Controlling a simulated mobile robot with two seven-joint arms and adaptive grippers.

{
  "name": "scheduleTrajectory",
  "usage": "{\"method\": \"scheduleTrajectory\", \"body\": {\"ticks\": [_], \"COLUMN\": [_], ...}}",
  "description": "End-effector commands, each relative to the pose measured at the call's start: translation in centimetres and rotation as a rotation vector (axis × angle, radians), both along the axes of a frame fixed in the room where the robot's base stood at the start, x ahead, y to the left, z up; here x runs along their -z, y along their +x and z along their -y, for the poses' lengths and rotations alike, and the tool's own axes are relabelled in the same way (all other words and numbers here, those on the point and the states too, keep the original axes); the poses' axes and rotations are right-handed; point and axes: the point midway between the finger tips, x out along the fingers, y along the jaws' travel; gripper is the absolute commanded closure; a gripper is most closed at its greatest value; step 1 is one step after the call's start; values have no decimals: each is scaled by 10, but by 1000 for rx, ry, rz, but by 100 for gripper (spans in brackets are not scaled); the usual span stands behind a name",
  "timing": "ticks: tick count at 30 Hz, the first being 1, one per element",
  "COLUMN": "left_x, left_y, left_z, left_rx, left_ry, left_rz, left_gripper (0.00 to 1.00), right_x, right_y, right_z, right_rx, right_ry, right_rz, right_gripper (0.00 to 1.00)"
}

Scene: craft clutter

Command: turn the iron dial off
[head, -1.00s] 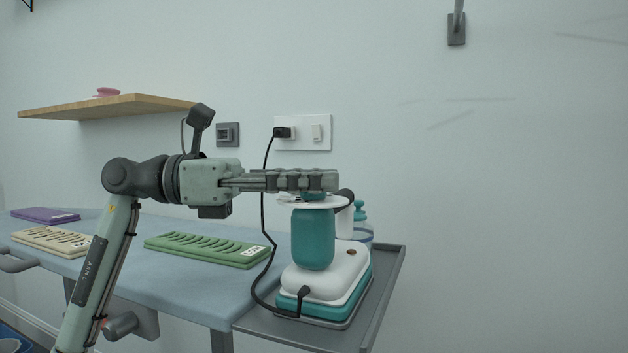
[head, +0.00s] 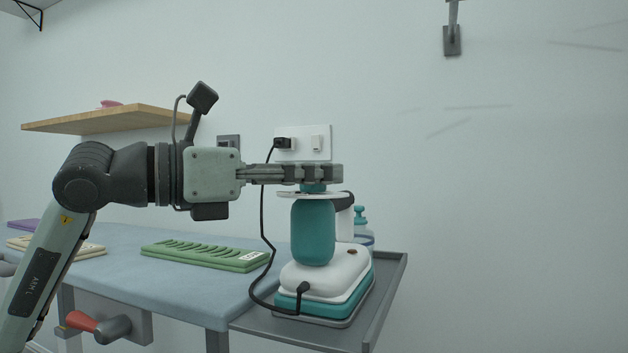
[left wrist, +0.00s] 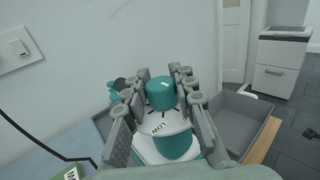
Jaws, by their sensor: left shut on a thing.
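The iron (head: 325,275) is a white and teal appliance with a teal body, on a grey tray at the table's right end. Its teal dial (head: 313,188) sits on a white disc at the top and is mostly covered by my fingers in the head view. My left gripper (head: 325,174) reaches in level from the left and is shut on the dial, fingers on both sides. My right gripper is out of view.
A black cord (head: 263,220) runs from the wall socket (head: 312,143) down to the iron, passing behind my left gripper. A teal-topped bottle (head: 361,225) stands close behind the iron. A green slotted board (head: 205,256) lies on the blue table (head: 180,285). A wooden shelf (head: 110,120) is above.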

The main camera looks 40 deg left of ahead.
Motion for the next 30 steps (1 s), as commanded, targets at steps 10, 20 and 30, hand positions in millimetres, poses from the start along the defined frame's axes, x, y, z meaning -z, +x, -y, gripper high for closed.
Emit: {"method": "scheduleTrajectory", "body": {"ticks": [10, 20, 30], "left_x": [0, 0, 0], "left_y": [0, 0, 0], "left_z": [0, 0, 0], "left_rx": [-34, -33, -33], "left_ry": [1, 1, 0], "left_rz": [-2, -2, -2], "left_gripper": [100, 61, 52], "right_x": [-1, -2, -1], "right_y": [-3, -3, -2], "right_z": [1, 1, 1], "right_rx": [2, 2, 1], "right_ry": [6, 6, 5], "right_rz": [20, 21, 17], "right_gripper": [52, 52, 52]}}
